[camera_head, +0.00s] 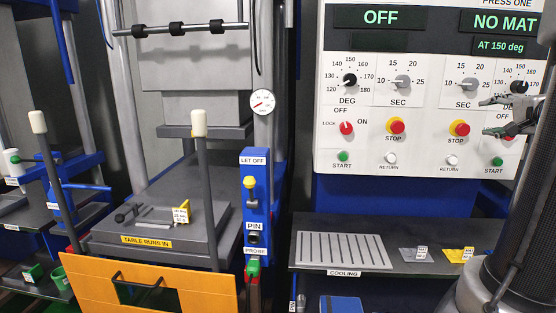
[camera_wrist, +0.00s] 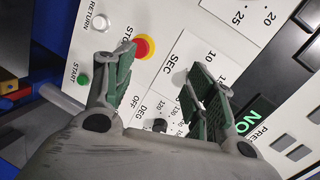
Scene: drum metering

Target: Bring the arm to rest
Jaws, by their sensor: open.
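My gripper (camera_head: 489,116) is at the right edge of the head view, in front of the right part of the white control panel (camera_head: 440,125). Its two fingers are spread and point left, with nothing between them. In the wrist view my gripper (camera_wrist: 160,80) shows green-padded fingers apart, facing the panel (camera_wrist: 180,65). A red stop button (camera_wrist: 143,47) and a black DEG knob (camera_wrist: 160,124) show between and below the fingers. I cannot tell the exact gap to the panel; no clear contact shows. My arm partly hides the panel's right edge.
The panel's displays read OFF (camera_head: 381,17) and NO MAT (camera_head: 506,22). Below is a dark shelf with a slotted cooling rack (camera_head: 342,249), a grey card (camera_head: 414,255) and a yellow card (camera_head: 458,255). At left stands a press with a sliding table (camera_head: 165,228) and two upright handles.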

